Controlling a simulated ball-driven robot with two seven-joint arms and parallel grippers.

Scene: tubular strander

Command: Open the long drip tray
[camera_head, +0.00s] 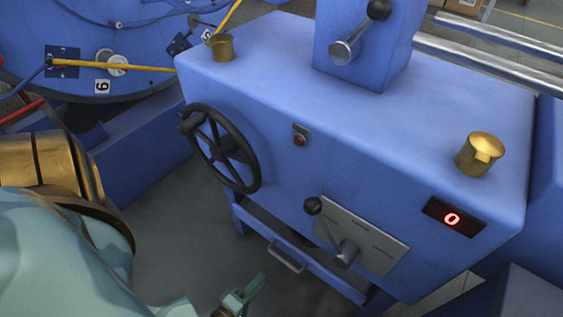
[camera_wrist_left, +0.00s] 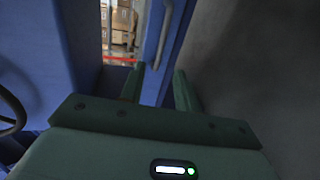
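The long drip tray (camera_head: 325,277) is a blue, low, long front under the blue machine cabinet, with a dark gap above it. Its grey bar handle (camera_head: 287,257) is on the front face. In the left wrist view the tray front (camera_wrist_left: 174,50) runs upward, and its handle (camera_wrist_left: 163,38) lies beyond the fingertips. My left gripper (camera_head: 240,297) is low in the head view, in front of and below the handle, apart from it. In the wrist view my left gripper (camera_wrist_left: 158,78) is open, with nothing between its two green fingers. My right gripper is out of view.
Above the tray, a black handwheel (camera_head: 221,148) and a lever (camera_head: 325,220) on a grey plate (camera_head: 370,240) stick out from the cabinet. Bare grey floor (camera_head: 185,230) lies in front. Cardboard boxes (camera_wrist_left: 118,22) stand far off.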

